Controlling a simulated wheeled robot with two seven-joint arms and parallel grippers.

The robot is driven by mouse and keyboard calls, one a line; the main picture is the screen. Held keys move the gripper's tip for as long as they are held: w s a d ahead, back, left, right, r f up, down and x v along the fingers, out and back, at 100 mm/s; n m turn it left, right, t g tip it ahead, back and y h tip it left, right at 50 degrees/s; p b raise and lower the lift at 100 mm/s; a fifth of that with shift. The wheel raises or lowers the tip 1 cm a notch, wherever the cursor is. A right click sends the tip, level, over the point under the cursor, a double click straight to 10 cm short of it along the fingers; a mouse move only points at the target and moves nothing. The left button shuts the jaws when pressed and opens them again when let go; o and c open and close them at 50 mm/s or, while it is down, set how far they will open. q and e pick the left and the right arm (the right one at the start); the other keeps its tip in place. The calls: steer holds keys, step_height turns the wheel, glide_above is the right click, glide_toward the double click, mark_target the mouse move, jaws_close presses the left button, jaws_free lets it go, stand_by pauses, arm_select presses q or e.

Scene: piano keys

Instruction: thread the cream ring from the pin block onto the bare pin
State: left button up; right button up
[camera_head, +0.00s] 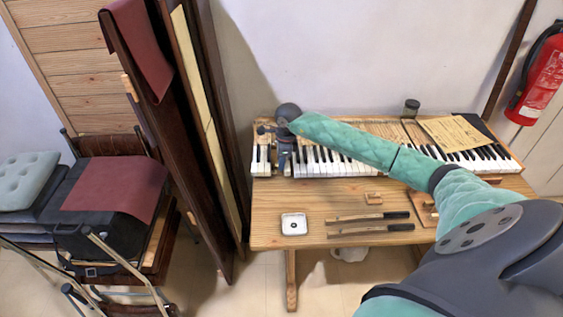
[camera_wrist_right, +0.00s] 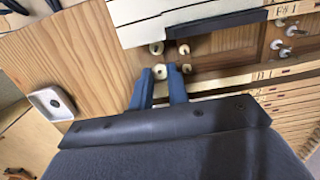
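In the head view my right arm reaches across the keyboard, and my right gripper (camera_head: 284,152) is low at its left end. In the right wrist view the two blue fingers of my right gripper (camera_wrist_right: 161,71) stand apart. A small cream ring (camera_wrist_right: 158,71) shows between the fingertips; no firm grip on it is visible. I cannot tell which is the bare pin. My left gripper is not in view.
A white dish (camera_head: 294,215) with a dark-centred piece stands on the wooden table (camera_head: 270,210). White keys (camera_head: 315,165) stretch right. A tall dark panel (camera_head: 200,130) stands close at left.

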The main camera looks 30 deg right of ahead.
steer(key=shift+b, duration=1.05)
stand_by(1.3)
steer(key=shift+f+b, duration=0.95)
steer(key=shift+f, duration=0.25)
stand_by(1.0)
steer(key=shift+o, duration=1.2)
steer(key=shift+r, duration=0.2)
steer(key=shift+r, duration=0.95)
